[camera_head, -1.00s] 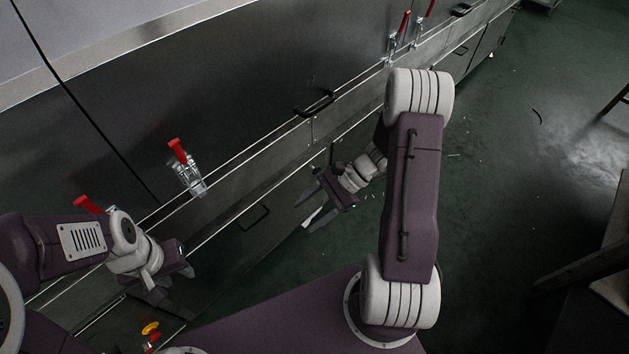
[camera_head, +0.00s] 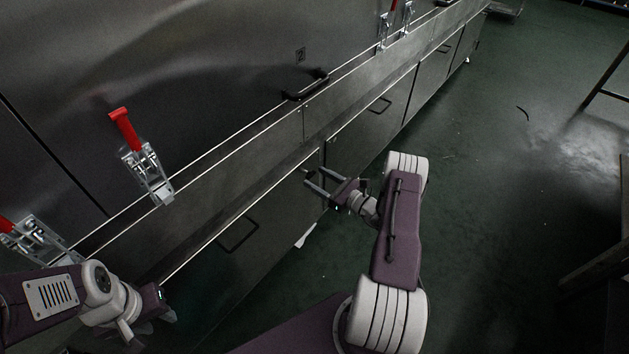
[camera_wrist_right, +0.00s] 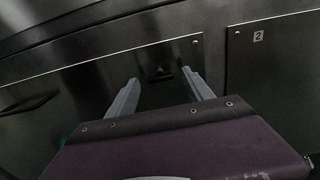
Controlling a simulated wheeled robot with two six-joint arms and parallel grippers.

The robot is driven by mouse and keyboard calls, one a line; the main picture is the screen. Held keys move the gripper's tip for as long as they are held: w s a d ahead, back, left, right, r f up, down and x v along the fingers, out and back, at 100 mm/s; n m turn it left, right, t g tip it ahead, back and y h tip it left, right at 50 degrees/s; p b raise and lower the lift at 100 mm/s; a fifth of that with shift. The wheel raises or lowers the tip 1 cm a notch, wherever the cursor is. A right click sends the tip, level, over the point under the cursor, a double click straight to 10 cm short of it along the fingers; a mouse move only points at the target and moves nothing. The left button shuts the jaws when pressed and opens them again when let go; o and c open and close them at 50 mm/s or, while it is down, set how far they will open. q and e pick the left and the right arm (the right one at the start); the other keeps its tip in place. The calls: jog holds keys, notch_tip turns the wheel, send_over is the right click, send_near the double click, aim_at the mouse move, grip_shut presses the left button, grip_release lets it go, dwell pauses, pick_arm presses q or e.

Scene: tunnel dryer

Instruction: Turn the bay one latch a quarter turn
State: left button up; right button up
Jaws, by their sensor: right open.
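A small dark latch (camera_wrist_right: 160,73) sits near the upper right corner of a dark lower panel (camera_wrist_right: 75,95) in the right wrist view. It lies straight ahead between my right gripper's fingers (camera_wrist_right: 160,85), which are open and empty. I cannot tell whether they touch it. In the head view my right gripper (camera_head: 313,178) points at the lower front of the dryer, with the latch (camera_head: 308,172) small and dark at its fingertips. My left gripper (camera_head: 150,325) is low at the left, partly cut by shadow, and its opening is unclear.
Red-handled toggle clamps (camera_head: 148,170) stand along the dryer's ledge. A black handle (camera_head: 306,87) is on the upper door. A panel marked 2 (camera_wrist_right: 285,80) is right of the latch's panel. Green floor (camera_head: 480,200) is open at right, with a dark frame (camera_head: 605,240) beyond.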

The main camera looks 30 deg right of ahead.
jog(key=shift+x, duration=0.85)
jog(key=shift+c, duration=0.3)
grip_shut()
